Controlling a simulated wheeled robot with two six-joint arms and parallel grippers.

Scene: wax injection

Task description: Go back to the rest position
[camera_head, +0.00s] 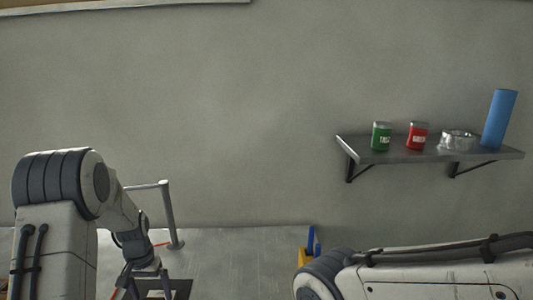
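My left arm comes in at the lower left and bends down toward the table. My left gripper (148,284) is at the bottom edge of the picture, low over the table, and its fingertips are cut off or too small to read. My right arm lies across the lower right corner. Its gripper is not in view.
A grey metal table (230,250) stands against the wall, with a grey post with a crossbar (168,215) on it. A blue and yellow object (309,250) is beside my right arm. A wall shelf (400,156) holds a green can (381,137), red can (417,136), silvery ring (458,141) and blue cylinder (499,120).

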